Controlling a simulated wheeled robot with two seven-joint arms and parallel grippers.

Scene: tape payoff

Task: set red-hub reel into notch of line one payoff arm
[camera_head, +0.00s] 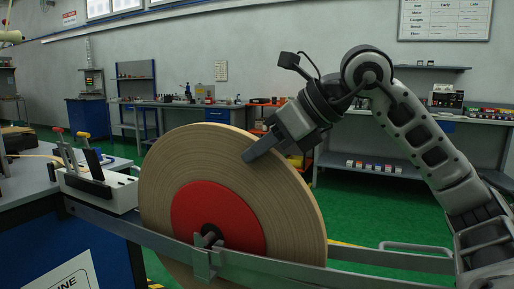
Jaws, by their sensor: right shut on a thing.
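The red-hub reel (165,188) is a large upright disc of tan tape with a red centre (190,208). It stands between the metal rails of the payoff arm (125,226). A short shaft (206,239) sticks out of the hub, right at the notched bracket (202,264) on the near rail. I cannot tell whether the shaft rests on the notch bottom. My right gripper (252,154) reaches in from the upper right and is shut on the reel's upper right part. The far side of the reel is hidden. My left gripper is not in view.
A blue machine (50,240) with a white tension unit (105,190) stands at the left, by the rails' end. A white sign (68,277) reads "LINE"; its number is cut off. Workbenches (375,171) line the back wall. Green floor (360,215) is open behind the reel.

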